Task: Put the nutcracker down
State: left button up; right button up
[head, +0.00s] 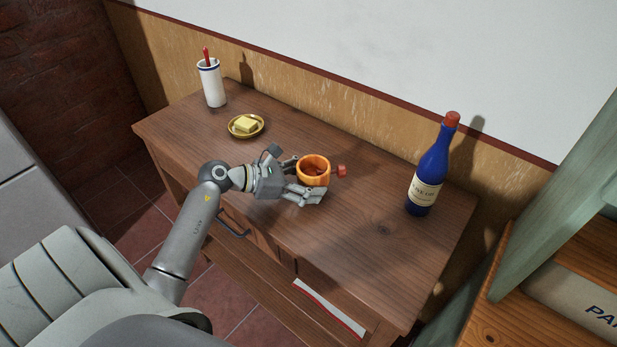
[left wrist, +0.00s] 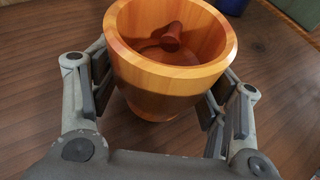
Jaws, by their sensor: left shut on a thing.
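The nutcracker (head: 314,165) is a small orange wooden cup with a red-brown knob (head: 341,171) sticking out on its right side. In the left wrist view the nutcracker (left wrist: 160,78) is upright, its open mouth facing the camera, with a dark screw end inside. My left gripper (head: 305,180) is shut on it, one finger on each side of the cup; in the left wrist view the gripper (left wrist: 160,100) frames it. It is at or just above the tabletop; I cannot tell whether its base touches. My right gripper is not in view.
The brown wooden table (head: 370,260) has clear room in front and to the right. A blue bottle (head: 428,180) stands at right. A yellow dish with butter (head: 246,125) and a white cup holding a red item (head: 211,84) stand at back left.

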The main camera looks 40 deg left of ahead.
pick_arm(q)
jog(key=shift+f, duration=0.25)
jog(key=o, duration=1.1)
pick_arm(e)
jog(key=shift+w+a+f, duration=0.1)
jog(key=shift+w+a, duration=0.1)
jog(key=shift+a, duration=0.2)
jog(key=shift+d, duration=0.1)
